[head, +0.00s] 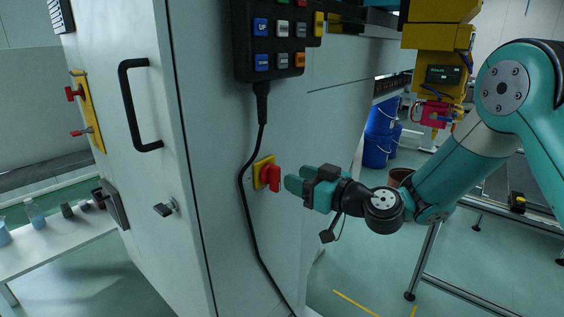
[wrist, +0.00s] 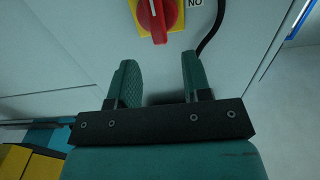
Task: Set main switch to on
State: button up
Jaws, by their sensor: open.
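The main switch is a red rotary handle (head: 272,177) on a yellow plate (head: 259,172), set on the narrow side of the light grey cabinet. In the wrist view the red handle (wrist: 158,18) is at the top, with a white mark on it and part of a label reading "NO" beside it. My gripper (head: 292,183) is just right of the handle in the head view, its fingers toward it. In the wrist view my gripper (wrist: 155,78) is open and empty, its fingertips below the handle with a gap. I cannot tell the exact distance to the panel.
A black button pendant (head: 278,42) hangs above the switch. Its black cable (head: 243,190) runs down close to the left of the yellow plate and also shows in the wrist view (wrist: 212,28). A door handle (head: 138,105) is on the cabinet's left face. Blue drums (head: 378,135) stand behind.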

aim_at(279, 171)
jog(key=p+x, duration=0.1)
jog(key=x, duration=0.4)
jog(key=shift+w+a, duration=0.1)
jog(key=shift+a, duration=0.05)
grip_shut()
